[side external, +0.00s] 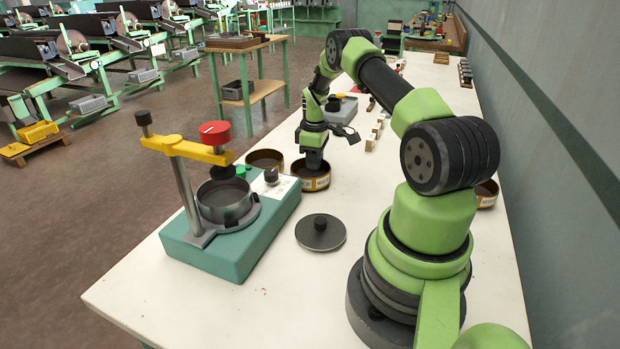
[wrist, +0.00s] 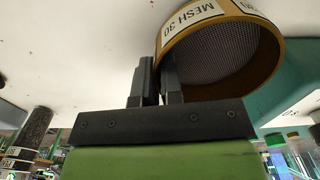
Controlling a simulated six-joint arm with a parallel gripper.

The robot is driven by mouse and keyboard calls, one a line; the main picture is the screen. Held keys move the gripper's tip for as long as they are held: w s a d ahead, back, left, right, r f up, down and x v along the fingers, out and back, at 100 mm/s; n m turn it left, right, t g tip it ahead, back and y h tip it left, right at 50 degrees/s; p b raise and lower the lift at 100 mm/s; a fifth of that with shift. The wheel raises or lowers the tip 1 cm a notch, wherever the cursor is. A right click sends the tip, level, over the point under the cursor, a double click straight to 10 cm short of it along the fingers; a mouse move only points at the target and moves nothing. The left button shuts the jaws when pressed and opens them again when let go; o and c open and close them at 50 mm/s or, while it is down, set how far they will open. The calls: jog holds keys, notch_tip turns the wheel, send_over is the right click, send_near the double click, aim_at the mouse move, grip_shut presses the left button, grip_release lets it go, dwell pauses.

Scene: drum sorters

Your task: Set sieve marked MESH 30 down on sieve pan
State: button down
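The sieve marked MESH 30 (wrist: 225,50) is a round brass-coloured ring with dark mesh and a pale label, at the top of the wrist view. In the side view a brass sieve (side external: 314,184) sits under my gripper (side external: 313,164), at or close above the table; I cannot tell which. My gripper's two fingers (wrist: 158,85) stand close together on either side of the sieve's wall and appear shut on it. A silver round pan (side external: 226,212), which looks like the sieve pan, sits on the teal shaker. Its inside is partly hidden by the clamp.
The teal shaker (side external: 240,255) has a post and a yellow clamp bar (side external: 190,150) with a red knob over the pan. Another brass ring (side external: 265,154) stands left of my gripper, and one (side external: 487,198) at right. A dark lid (side external: 320,236) lies in front.

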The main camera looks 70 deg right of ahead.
jog(key=shift+r, duration=0.1)
notch_tip(320, 180, up, 8)
jog(key=shift+r, duration=0.15)
jog(key=w+a+r+n, duration=0.2)
jog(key=w+a+r, duration=0.1)
jog(key=a, duration=0.5)
jog(key=w+a+r+n, duration=0.1)
jog(key=w+a+r, duration=0.2)
jog(key=a, duration=0.5)
jog(key=w+a+r+n, duration=0.2)
jog(key=w+a+r, duration=0.1)
jog(key=a, duration=0.5)
jog(key=shift+w+r+n, duration=0.3)
jog(key=shift+w+r, duration=0.05)
jog(key=shift+d+f, duration=0.1)
jog(key=shift+f, duration=2.8)
jog(key=shift+f, duration=1.2)
